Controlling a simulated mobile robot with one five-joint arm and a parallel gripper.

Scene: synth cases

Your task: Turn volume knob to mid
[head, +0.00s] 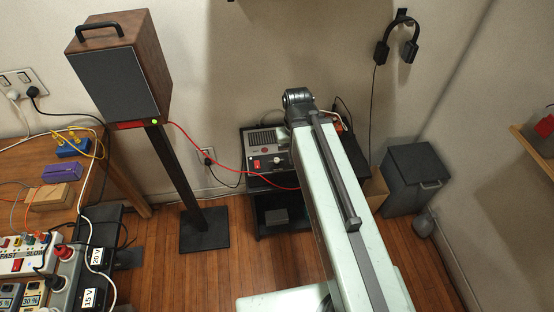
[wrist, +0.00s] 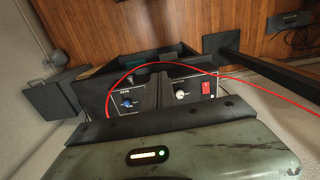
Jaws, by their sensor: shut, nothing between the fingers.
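In the wrist view there are two dark panels side by side. The right one has the pale knob (wrist: 180,95) and red switch (wrist: 205,87); the left one has a blue knob (wrist: 128,103). The labels are too small to read. My gripper (wrist: 160,108) is shut and empty, close to the panels; its fingers are hard to make out. My arm hides part of the units in the head view.
A red cable (wrist: 245,75) arches over the panels. A speaker (head: 120,70) stands on a black post at left. A crowded wooden bench (head: 40,140) is farther left. A dark bin (head: 412,178) and hanging headphones (head: 400,40) are at right. Wooden floor lies open between.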

